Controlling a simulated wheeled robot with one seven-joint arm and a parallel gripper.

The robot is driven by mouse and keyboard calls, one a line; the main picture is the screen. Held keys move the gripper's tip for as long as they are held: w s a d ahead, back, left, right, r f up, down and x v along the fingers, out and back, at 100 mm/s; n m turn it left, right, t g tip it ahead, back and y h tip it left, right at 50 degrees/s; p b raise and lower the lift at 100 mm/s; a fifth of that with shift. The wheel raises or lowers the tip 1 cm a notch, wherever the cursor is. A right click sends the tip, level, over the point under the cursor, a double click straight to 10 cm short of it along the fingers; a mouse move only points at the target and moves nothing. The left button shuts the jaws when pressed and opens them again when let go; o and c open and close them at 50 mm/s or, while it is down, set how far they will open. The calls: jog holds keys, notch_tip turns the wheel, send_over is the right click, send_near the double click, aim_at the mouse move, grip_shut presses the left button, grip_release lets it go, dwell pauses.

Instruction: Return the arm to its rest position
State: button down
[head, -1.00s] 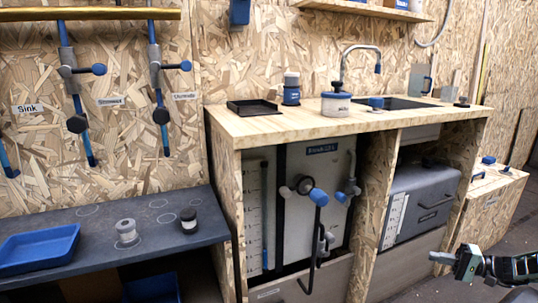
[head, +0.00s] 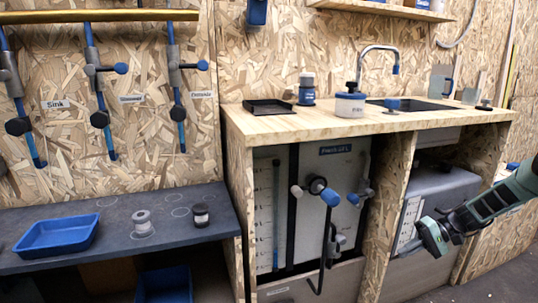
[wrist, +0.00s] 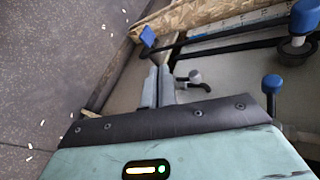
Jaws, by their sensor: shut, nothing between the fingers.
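My gripper (head: 408,250) is at the right in the head view, in front of the lower cabinet with the grey box. Its fingers point left and a little down. In the wrist view my gripper's fingertips (wrist: 158,72) are together with nothing between them. The fingers look clear of the cabinet and its valves in the head view. The forearm comes in from the right edge.
A wooden counter (head: 262,124) carries a black tray, jars and a sink. Below it are a tank with blue-knobbed valves (head: 331,197) and a grey box (head: 440,190). A dark bench (head: 120,220) with a blue tray (head: 57,236) stands at left.

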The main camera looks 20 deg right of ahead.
jog(key=a+r+n+g+h, duration=0.1)
jog(key=a+r+g+h, duration=0.15)
jog(key=a, duration=0.45)
jog(key=a+r+n+g+h, duration=0.2)
jog(key=a+r+h, duration=0.2)
jog(key=a, duration=0.2)
jog(key=s+a+r+n+t+h, duration=0.3)
jog(key=s+a+r+t+h, duration=0.15)
jog(key=s+a+r, duration=0.7)
jog(key=s+a+r+n+g, duration=0.15)
jog(key=s+a+n, duration=0.35)
jog(key=a, duration=0.5)
jog(key=s+a+n+g, duration=0.2)
jog(key=s+a+n, duration=0.1)
jog(key=s+a, duration=0.65)
notch_tip(320, 180, up, 29)
jog(key=w+p, duration=0.2)
jog(key=p, duration=2.7)
jog(key=shift+w+a+m+p, duration=0.2)
jog(key=shift+a+m+p, duration=0.1)
jog(key=shift+p, duration=0.05)
